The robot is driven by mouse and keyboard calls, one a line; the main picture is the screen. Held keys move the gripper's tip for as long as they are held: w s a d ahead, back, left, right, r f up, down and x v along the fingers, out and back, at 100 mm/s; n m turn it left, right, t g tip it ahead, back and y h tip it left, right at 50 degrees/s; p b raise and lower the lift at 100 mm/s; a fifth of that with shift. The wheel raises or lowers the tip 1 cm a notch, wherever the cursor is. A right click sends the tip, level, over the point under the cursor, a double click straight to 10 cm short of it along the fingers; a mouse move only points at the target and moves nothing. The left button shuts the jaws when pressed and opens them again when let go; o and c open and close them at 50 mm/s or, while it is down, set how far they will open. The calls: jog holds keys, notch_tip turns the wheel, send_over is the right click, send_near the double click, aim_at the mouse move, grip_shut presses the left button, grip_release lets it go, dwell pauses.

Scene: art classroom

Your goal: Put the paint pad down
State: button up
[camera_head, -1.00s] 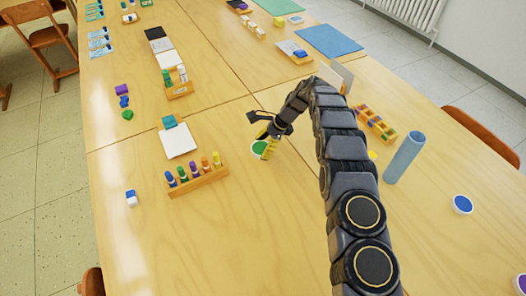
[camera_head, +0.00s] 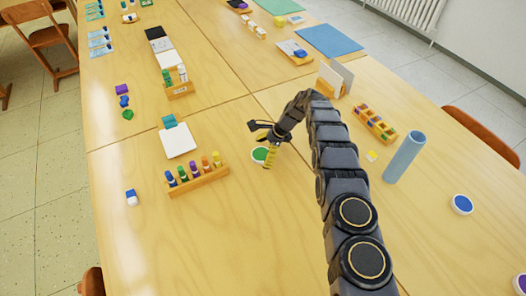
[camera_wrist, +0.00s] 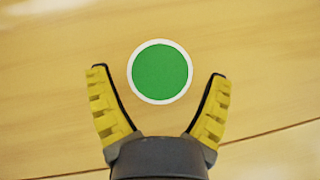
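The paint pad is a round green disc with a white rim. It lies flat on the wooden table in the head view (camera_head: 259,154) and shows whole in the wrist view (camera_wrist: 160,71). My gripper (camera_wrist: 160,85) is open, with its two yellow-padded fingers spread wide to the left and right. The pad is between and slightly beyond the fingertips, and neither finger touches it. In the head view my gripper (camera_head: 268,149) is just right of and above the pad, which is partly hidden behind the fingers.
A wooden holder with coloured paint bottles (camera_head: 198,181) stands left of the pad. A white card (camera_head: 178,142) lies behind it. To the right are a wooden box of blocks (camera_head: 375,124), a blue cylinder (camera_head: 404,157) and a blue pad (camera_head: 462,204). The table in front is clear.

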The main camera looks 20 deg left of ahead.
jog(key=v, duration=1.2)
jog(key=shift+r, duration=0.25)
jog(key=s+d+r+n+h, duration=0.1)
jog(key=s+d+r+n, duration=0.3)
jog(key=s+r, duration=0.45)
jog(key=s+d+r+n+h, duration=0.1)
jog(key=s+d+r+n, duration=0.1)
jog(key=s+d+r, duration=0.65)
jog(key=s+d+r+n+h, duration=0.1)
jog(key=s+d+n, duration=0.2)
jog(key=s, duration=0.9)
jog(key=s+d+r+n+t+h, duration=0.1)
jog(key=s+d, duration=0.4)
jog(key=s, duration=0.7)
jog(key=shift+d+n+h, duration=0.4)
jog(key=shift+n+h, duration=0.3)
jog(key=shift+n, duration=0.5)
jog(key=o, duration=0.3)
jog(key=shift+s+r, duration=0.1)
jog(key=shift+r, duration=0.05)
